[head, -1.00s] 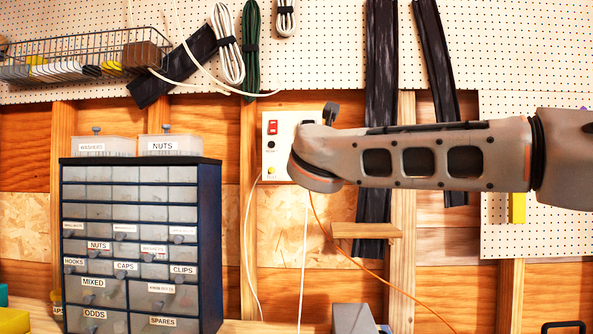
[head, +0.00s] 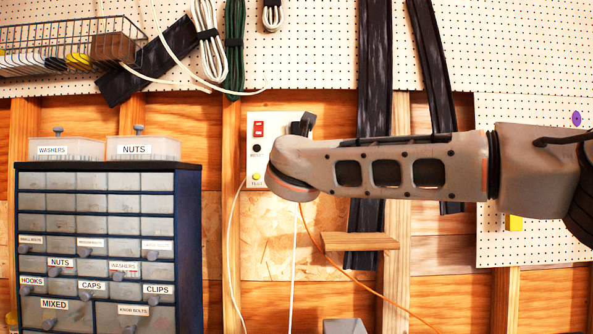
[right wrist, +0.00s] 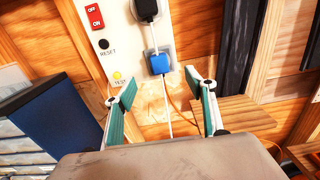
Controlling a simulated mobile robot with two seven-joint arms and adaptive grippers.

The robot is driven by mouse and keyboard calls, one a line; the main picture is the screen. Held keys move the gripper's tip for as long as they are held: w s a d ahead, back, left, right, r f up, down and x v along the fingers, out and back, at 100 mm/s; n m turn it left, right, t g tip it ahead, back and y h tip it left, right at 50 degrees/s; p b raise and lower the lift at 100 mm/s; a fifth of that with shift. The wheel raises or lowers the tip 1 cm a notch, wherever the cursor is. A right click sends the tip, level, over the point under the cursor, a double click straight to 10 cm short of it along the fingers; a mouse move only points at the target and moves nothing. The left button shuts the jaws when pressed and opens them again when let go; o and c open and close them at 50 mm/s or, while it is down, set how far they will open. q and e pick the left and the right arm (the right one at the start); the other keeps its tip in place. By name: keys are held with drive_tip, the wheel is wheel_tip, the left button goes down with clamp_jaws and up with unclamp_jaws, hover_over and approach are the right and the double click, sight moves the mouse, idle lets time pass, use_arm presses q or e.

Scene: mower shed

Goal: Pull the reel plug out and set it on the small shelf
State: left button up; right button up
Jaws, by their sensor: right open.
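The white outlet panel (head: 257,130) is on the back wall, with a red switch and reset and test buttons. In the right wrist view a black plug (right wrist: 146,9) sits in the panel's upper part and a blue plug (right wrist: 160,64) below it. A white cord hangs below the blue plug; I cannot tell which plug is the reel's. My right gripper (right wrist: 161,88) is open and empty, its fingertips on either side just below and in front of the blue plug. In the head view my forearm hides it. The small wooden shelf (head: 360,241) is empty, low and right of the panel.
A drawer cabinet (head: 187,250) with labelled drawers and two clear boxes stands left of the panel. Dark straps (head: 375,60) hang on the wall behind my arm. An orange cord (head: 345,268) runs down to the right. A wire basket (head: 70,50) hangs upper left.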

use_arm(q)
drive_tip(key=shift+w+r+p, duration=0.25)
drive_tip(key=shift+r+p, duration=0.4)
drive_tip(key=shift+r, duration=0.45)
use_arm(e)
drive_tip(key=w, duration=0.8)
use_arm(q)
drive_tip(key=shift+s+f, duration=0.15)
drive_tip(key=shift+f, duration=0.25)
drive_tip(key=shift+s+f+b, duration=0.1)
drive_tip(key=shift+f+b, duration=0.25)
drive_tip(key=shift+b, duration=0.1)
drive_tip(key=shift+f+b, duration=0.3)
drive_tip(key=shift+b, duration=0.05)
drive_tip(key=shift+s+f+b, duration=0.2)
drive_tip(key=shift+f+b, duration=0.1)
drive_tip(key=shift+f, duration=0.25)
